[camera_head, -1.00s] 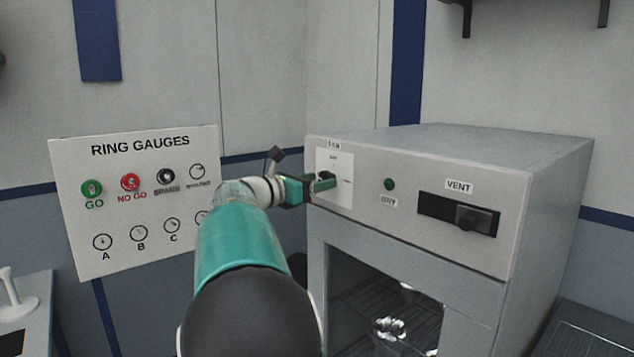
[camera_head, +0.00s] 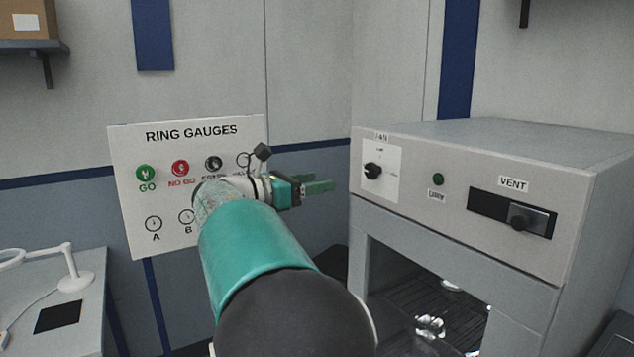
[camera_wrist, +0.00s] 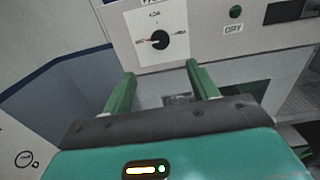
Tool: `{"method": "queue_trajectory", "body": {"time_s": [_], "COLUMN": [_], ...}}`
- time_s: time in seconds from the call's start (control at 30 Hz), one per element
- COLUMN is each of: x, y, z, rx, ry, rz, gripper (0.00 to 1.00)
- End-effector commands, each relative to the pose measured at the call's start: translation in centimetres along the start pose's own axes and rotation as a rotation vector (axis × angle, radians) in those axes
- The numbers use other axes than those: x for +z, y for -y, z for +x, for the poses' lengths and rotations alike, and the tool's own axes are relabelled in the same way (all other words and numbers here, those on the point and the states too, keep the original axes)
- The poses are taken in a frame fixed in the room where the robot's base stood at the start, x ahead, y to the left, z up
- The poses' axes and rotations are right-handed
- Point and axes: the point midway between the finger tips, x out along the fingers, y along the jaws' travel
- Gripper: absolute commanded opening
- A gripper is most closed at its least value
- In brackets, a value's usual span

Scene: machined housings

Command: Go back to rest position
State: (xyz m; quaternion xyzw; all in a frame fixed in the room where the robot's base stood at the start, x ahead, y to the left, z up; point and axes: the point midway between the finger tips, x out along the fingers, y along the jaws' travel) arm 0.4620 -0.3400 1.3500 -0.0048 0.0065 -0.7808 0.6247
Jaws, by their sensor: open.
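My gripper (camera_head: 320,187) is open and empty, with its two green fingers apart, to the left of the grey cabinet and clear of it. It also shows in the wrist view (camera_wrist: 160,90). The black fan knob (camera_head: 373,171) sits on a white plate on the cabinet front, right of and slightly above the fingertips. In the wrist view the knob (camera_wrist: 158,40) lies beyond the fingers, with a gap between. My teal arm hides part of the ring gauges board.
The grey cabinet (camera_head: 590,240) has a vent slider (camera_head: 520,217), a green light (camera_head: 438,179) and an opening with metal parts inside. The ring gauges board (camera_head: 190,140) stands behind my arm. A bench (camera_head: 90,300) with a white lamp is at the left.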

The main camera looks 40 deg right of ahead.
Motion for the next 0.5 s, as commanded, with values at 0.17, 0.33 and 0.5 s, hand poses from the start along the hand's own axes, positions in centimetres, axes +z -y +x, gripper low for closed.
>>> {"method": "queue_trajectory", "body": {"time_s": [0.17,0.33,0.5], "x": [0.0,0.0,-1.7], "y": [0.0,0.0,1.3], "z": [0.0,0.1,-0.2], "rx": [0.0,0.0,0.024], "ry": [0.0,-0.001,-0.106], "rz": [0.0,0.001,0.081], "gripper": [0.59,0.59,0.59]}}
